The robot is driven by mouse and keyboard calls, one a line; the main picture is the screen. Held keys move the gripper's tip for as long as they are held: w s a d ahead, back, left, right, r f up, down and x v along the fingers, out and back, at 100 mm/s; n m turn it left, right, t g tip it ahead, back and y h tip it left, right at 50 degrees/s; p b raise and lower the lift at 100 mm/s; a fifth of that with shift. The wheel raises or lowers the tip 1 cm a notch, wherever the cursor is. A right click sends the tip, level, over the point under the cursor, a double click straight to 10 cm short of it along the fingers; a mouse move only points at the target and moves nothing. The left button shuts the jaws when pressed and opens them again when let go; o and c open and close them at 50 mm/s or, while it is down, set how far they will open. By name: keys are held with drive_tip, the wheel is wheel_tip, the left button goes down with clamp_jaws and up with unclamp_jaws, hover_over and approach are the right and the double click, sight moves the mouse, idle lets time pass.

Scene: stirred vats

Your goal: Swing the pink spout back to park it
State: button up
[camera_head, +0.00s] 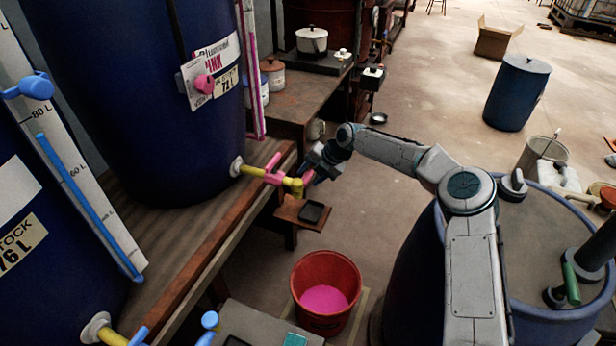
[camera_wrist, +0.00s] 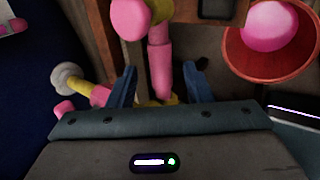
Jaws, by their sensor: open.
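The pink spout (camera_head: 308,178) sits at the end of the yellow pipe (camera_head: 252,171) that comes out of the large blue vat (camera_head: 160,90). A pink valve handle (camera_head: 273,168) is on that pipe. My gripper (camera_head: 312,168) is at the spout's outer end. In the wrist view the pink spout (camera_wrist: 159,58) lies between the two blue fingers of my gripper (camera_wrist: 160,70), with gaps to both sides. The fingers are open and not closed on it. The spout's lower end is partly hidden by the gripper body.
A small wooden shelf with a black tray (camera_head: 312,212) is just below the spout. A red bucket (camera_head: 325,318) with pink liquid stands on the floor below. The wooden bench edge (camera_head: 205,250) runs left of the gripper. Open floor (camera_head: 420,110) lies beyond the arm.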

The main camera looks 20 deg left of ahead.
drive_tip(key=v, duration=1.2)
drive_tip(key=shift+s+r, duration=0.1)
drive_tip(key=shift+r, duration=0.05)
drive_tip(key=s+d+r+m+t+h+p, duration=0.1)
drive_tip(key=s+d+r+m+h+p, duration=0.25)
drive_tip(key=s+d+r+m, duration=0.55)
drive_tip(key=s+d+r+m+t+h+p, duration=0.15)
drive_tip(key=s+d+r+m+h, duration=0.3)
drive_tip(key=s+d+m, duration=0.75)
drive_tip(key=s+d+r+m+p, duration=0.1)
drive_tip(key=s+d+r+m, duration=0.1)
drive_tip(key=s+d+m, duration=0.3)
drive_tip(key=s+d+r+m+y+p, duration=0.1)
drive_tip(key=s+d+r+m, duration=0.1)
drive_tip(key=s+d+m, duration=0.4)
drive_tip(key=shift+s+m+p, duration=0.3)
drive_tip(key=shift+s+m, duration=1.5)
drive_tip(key=shift+s, duration=0.65)
